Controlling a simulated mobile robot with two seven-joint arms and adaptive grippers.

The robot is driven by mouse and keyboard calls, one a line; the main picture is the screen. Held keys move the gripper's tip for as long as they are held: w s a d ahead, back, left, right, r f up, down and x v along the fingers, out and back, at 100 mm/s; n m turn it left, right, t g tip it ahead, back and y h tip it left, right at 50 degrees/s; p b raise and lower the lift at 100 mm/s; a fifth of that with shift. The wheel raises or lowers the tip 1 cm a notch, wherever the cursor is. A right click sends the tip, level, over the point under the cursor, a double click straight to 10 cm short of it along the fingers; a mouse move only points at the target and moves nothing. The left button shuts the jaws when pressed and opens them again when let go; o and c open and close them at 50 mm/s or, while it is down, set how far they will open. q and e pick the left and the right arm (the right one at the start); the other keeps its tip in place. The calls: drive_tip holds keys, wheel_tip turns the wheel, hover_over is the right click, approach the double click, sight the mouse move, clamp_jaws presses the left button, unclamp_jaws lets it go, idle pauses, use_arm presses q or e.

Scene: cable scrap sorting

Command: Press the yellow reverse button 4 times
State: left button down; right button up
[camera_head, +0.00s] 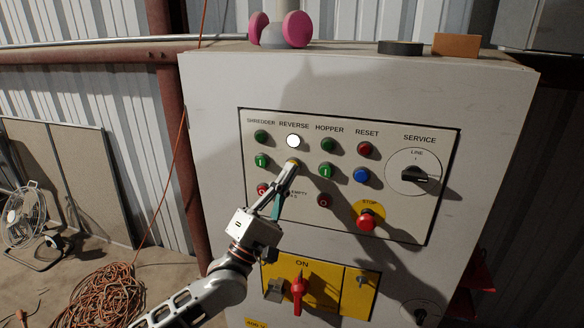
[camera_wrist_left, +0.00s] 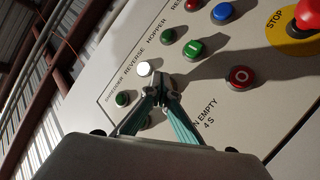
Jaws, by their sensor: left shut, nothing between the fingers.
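The yellow reverse button (camera_head: 294,161) is on the control panel (camera_head: 391,226), below a brightly lit white lamp (camera_head: 293,141) under the REVERSE label. My left gripper (camera_head: 290,169) comes up from the lower left with its closed fingertips at the button and covers most of it. I cannot tell whether they touch or press it. In the left wrist view the fingertips (camera_wrist_left: 162,88) meet just below the lit lamp (camera_wrist_left: 145,68), and the button is hidden behind them. The left gripper is shut and empty. My right gripper is not in view.
Green buttons (camera_head: 326,170), a blue button (camera_head: 361,175) and a red emergency stop (camera_head: 366,220) are close by on the panel. A yellow plate with a red switch (camera_head: 298,288) is below. Pink ear muffs (camera_head: 296,29) sit on the cabinet. Coiled cable (camera_head: 97,297) lies on the floor.

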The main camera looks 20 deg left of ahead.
use_arm(q)
drive_tip(key=shift+s, duration=0.15)
drive_tip(key=shift+s+p, duration=0.45)
drive_tip(key=shift+s, duration=0.25)
drive_tip(key=s+p, duration=0.2)
drive_tip(key=s, duration=0.3)
drive_tip(key=shift+a, duration=0.15)
idle(1.9)
